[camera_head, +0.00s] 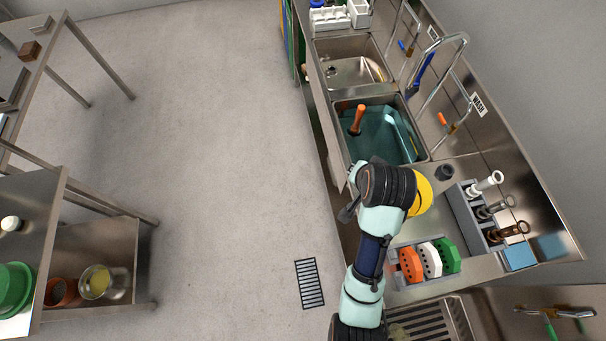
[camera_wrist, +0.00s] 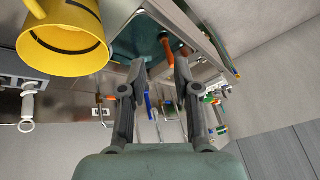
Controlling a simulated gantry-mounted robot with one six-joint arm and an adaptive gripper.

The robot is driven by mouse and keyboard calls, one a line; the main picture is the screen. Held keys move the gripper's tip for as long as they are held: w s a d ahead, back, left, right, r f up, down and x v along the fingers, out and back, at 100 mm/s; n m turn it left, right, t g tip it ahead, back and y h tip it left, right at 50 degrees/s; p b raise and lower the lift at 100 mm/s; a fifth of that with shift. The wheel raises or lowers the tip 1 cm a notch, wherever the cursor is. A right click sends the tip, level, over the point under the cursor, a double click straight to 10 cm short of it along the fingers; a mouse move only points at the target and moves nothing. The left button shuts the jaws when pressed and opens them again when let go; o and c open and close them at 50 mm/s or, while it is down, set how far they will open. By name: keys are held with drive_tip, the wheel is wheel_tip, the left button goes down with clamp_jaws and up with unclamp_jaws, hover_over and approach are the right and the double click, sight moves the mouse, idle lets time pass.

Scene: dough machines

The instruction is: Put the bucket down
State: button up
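A yellow bucket (camera_head: 423,192) shows at the right side of my wrist in the head view, mostly hidden behind it. In the wrist view the yellow bucket (camera_wrist: 66,45) is large at the upper left, with its opening visible. It is outside my fingers and apart from them. My gripper (camera_wrist: 162,70) has its two fingers spread with a gap between the tips and nothing held between them. In the head view my gripper is by the front edge of the counter, partly hidden by my wrist.
Two sinks are in the counter; the nearer sink (camera_head: 372,147) holds an orange-handled tool (camera_head: 357,119). A rack with orange, white and green pieces (camera_head: 431,260) and a grey holder (camera_head: 464,213) stand on the counter. The floor (camera_head: 220,130) at left is open.

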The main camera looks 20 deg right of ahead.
drive_tip(key=a+r+n+t+y, duration=0.1)
drive_tip(key=a+r+n+t, duration=0.2)
drive_tip(key=a, duration=0.9)
drive_tip(key=a+r+n+t+y, duration=0.1)
drive_tip(key=a+r+n+t, duration=0.3)
drive_tip(key=a+r+n, duration=0.3)
drive_tip(key=a+r, duration=0.3)
drive_tip(key=a, duration=0.2)
drive_tip(key=shift+a+r+n+y, duration=0.3)
drive_tip(key=shift+a+r+n, duration=0.05)
drive_tip(key=shift+a+n, duration=0.05)
